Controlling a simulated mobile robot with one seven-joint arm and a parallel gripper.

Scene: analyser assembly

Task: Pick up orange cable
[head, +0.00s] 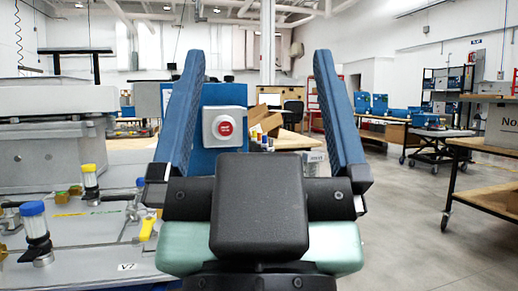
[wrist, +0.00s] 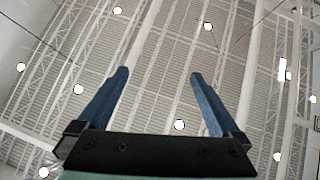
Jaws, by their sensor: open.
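My gripper (head: 258,58) is raised in front of the head camera. Its two blue fingers point up and stand wide apart, with nothing between them. In the wrist view, my gripper (wrist: 160,73) is also open and empty, aimed at the ceiling. I cannot make out an orange cable for certain on the work surface. My arm and gripper hide part of the scene's middle.
A grey bench plate (head: 85,240) with yellow-topped and blue-topped fittings lies at the left, beside a large grey housing (head: 55,150). A blue box with a red button (head: 226,128) stands behind my gripper.

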